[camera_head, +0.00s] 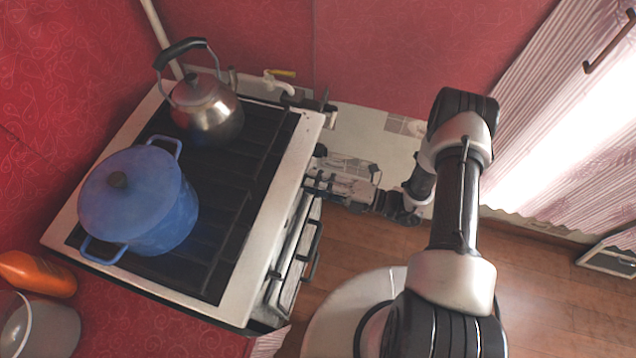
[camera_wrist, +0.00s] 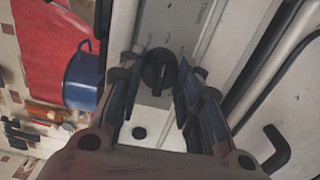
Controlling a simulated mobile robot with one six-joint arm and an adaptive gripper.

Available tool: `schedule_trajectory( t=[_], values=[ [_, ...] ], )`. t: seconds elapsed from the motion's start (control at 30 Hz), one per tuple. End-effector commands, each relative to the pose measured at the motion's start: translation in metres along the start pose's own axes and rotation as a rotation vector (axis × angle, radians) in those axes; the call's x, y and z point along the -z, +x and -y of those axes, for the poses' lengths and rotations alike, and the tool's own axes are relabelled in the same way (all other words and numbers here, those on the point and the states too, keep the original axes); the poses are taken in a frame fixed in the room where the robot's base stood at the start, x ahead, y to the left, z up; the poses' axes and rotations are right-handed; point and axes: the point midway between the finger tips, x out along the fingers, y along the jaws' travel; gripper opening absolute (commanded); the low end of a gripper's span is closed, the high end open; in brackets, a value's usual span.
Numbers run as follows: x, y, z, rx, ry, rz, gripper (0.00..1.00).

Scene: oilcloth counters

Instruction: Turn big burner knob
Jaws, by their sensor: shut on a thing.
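The stove (camera_head: 262,222) is white with dark grates on top, at the left in the head view. My gripper (camera_head: 312,182) is at its right-hand front side, level with the control panel. In the wrist view, a round black knob (camera_wrist: 160,70) with a raised grip bar sits on the pale panel (camera_wrist: 185,35). My gripper (camera_wrist: 160,84) has one finger on each side of this knob and is shut on it. In the head view the knob is hidden behind the gripper. I cannot read a label that tells which burner it serves.
A blue lidded pot (camera_head: 150,215) and a steel kettle (camera_head: 210,112) stand on the stove. Dark oven handles (camera_head: 312,250) stick out below the panel, close to my gripper. An orange bottle (camera_head: 38,273) lies at the lower left. Wooden floor (camera_head: 540,290) is clear at right.

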Motion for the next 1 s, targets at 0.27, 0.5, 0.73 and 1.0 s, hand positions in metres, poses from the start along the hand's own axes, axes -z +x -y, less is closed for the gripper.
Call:
schedule_trajectory(
  t=[0.27,0.5,0.73,1.0],
  values=[
    [0.0004,0.0001,0.0001,0.001,0.043,-0.001,0.08],
    [0.0004,0.0001,0.0001,0.0,0.045,-0.001,0.08],
    [0.0003,0.0001,0.0001,0.0,0.044,-0.001,0.4],
    [0.0001,0.0,0.0001,0.0,0.044,0.0,0.54]
  ],
)
